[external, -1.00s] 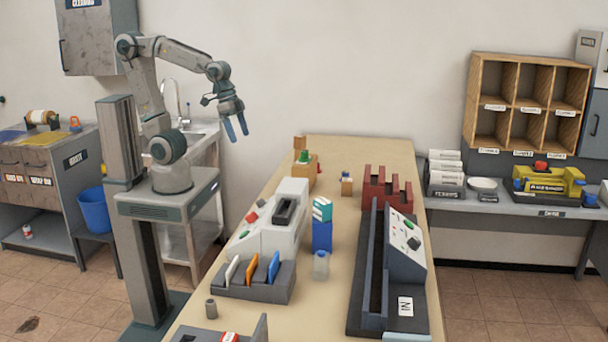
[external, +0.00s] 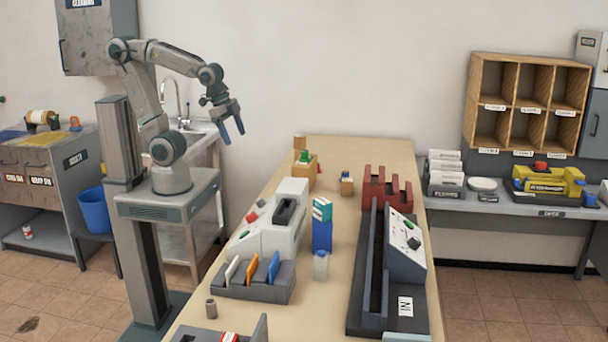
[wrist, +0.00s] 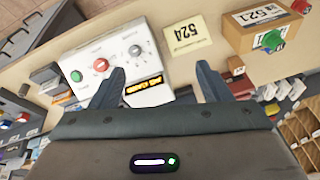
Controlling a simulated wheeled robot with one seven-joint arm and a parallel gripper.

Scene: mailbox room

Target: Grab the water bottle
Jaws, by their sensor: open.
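A small clear, translucent container (external: 320,265) stands upright on the near middle of the long table, in front of a blue block; it looks like the water bottle, but I cannot be sure. I cannot make it out in the wrist view. My gripper (external: 233,134) is open and empty, with blue fingers pointing down. It is high above the left side of the table's far part, well away from the clear container. In the wrist view my open gripper (wrist: 160,68) has nothing between its fingers.
A white machine with knobs (wrist: 115,65) is below my fingers. Beside the container are a grey rack with cards (external: 250,280), a blue block (external: 322,236) and a dark long machine (external: 405,250). A yellow 524 card (wrist: 187,35) and a cardboard box (wrist: 262,25) lie farther along.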

